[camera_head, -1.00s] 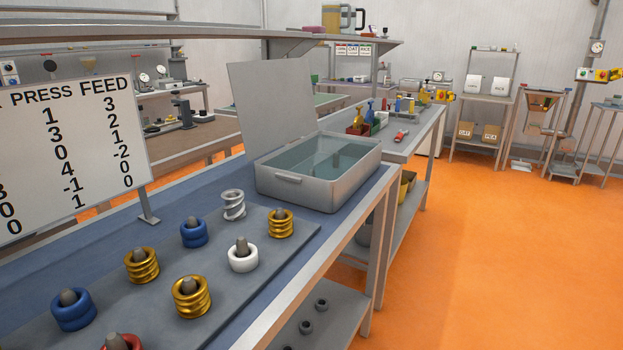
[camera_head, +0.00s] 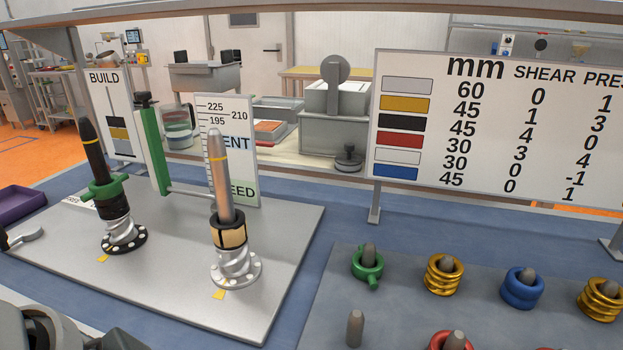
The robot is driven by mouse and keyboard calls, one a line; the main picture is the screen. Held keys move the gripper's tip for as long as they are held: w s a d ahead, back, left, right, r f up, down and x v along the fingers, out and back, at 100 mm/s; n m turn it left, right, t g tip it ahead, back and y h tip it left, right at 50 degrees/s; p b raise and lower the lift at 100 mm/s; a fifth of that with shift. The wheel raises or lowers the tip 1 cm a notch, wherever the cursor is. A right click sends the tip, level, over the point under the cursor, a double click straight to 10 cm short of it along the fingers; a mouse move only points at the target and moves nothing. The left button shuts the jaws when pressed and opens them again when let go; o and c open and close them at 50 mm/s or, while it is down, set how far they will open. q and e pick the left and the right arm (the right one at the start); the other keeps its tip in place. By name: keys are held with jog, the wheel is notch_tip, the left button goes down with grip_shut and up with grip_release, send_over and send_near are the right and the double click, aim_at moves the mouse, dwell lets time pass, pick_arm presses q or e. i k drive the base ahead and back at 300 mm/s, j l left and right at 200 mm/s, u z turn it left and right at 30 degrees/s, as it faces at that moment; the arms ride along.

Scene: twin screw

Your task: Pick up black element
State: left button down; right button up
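A black element (camera_head: 114,207) sits on the left upright shaft (camera_head: 91,145), above a silver screw element (camera_head: 122,232) and below a green collar (camera_head: 103,189). The right shaft (camera_head: 219,175) carries a dark sleeve with beige panels (camera_head: 229,232) above a silver screw element (camera_head: 236,266). No loose black element shows on the visible pegs of the rack. The fingers of both my grippers are out of view. Grey and black parts at the bottom left edge look like my own arm.
The grey rack (camera_head: 330,305) holds a green collar (camera_head: 367,263), gold elements (camera_head: 443,275), a blue element (camera_head: 521,288) and a red element (camera_head: 451,341); one peg (camera_head: 355,328) is bare. A chart board (camera_head: 500,130), BUILD sign (camera_head: 106,110) and green gauge post (camera_head: 153,150) stand behind. A purple tray (camera_head: 20,204) lies left.

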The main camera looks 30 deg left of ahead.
aim_at(232, 236)
jog(key=u, duration=1.4)
